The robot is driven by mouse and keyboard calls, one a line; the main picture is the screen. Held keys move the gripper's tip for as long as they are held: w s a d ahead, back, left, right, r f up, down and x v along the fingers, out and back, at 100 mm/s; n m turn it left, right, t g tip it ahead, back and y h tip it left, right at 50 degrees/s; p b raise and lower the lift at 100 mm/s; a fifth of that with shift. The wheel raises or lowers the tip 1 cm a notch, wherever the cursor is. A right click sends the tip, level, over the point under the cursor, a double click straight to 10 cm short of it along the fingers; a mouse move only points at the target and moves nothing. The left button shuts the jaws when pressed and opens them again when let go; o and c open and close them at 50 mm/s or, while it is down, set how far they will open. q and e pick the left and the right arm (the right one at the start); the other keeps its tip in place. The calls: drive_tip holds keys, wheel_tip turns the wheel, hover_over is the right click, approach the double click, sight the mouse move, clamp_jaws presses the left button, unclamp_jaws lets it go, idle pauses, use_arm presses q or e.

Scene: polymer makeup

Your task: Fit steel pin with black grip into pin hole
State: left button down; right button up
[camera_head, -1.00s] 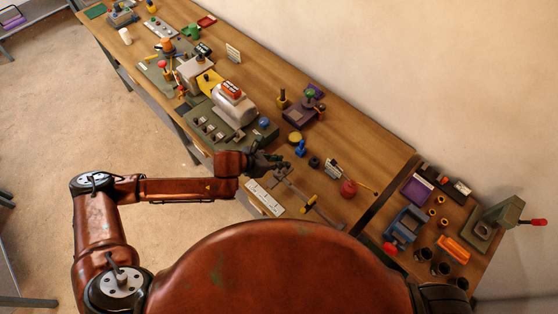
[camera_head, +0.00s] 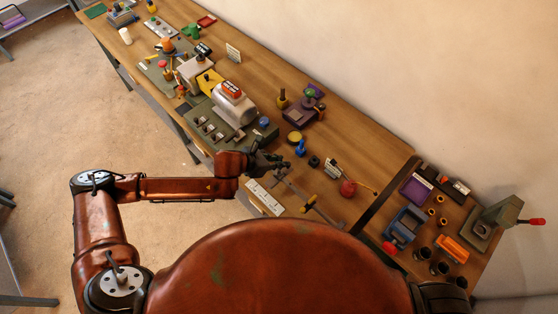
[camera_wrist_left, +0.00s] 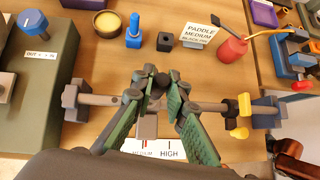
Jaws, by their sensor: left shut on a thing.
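In the left wrist view my left gripper (camera_wrist_left: 162,77) is shut on a small dark round knob (camera_wrist_left: 158,82), which looks like the black grip of the steel pin. The pin's shaft is hidden by the fingers. The fingers are over a horizontal grey bar (camera_wrist_left: 205,107) with a grey block (camera_wrist_left: 148,126) below the knob. I cannot tell whether the pin is in a hole. My right gripper is not in view.
A dark block (camera_wrist_left: 165,41), a blue post (camera_wrist_left: 134,35), a yellow-topped round dish (camera_wrist_left: 107,22) and a red pot (camera_wrist_left: 232,50) stand behind the gripper. A white label strip (camera_head: 264,197) lies in front. A green-grey machine base (camera_wrist_left: 35,85) stands left. Bare wood lies between them.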

use_arm(q)
drive_tip(key=shift+f+b, duration=0.5)
drive_tip(key=shift+f, duration=0.5)
drive_tip(key=shift+f+b, duration=0.3)
drive_tip(key=shift+f, duration=0.4)
drive_tip(key=shift+f, duration=0.5)
drive_tip(key=c, duration=1.8)
unclamp_jaws()
drive_tip(key=shift+c, duration=0.2)
drive_tip(key=shift+r, duration=0.1)
drive_tip(key=v, duration=1.2)
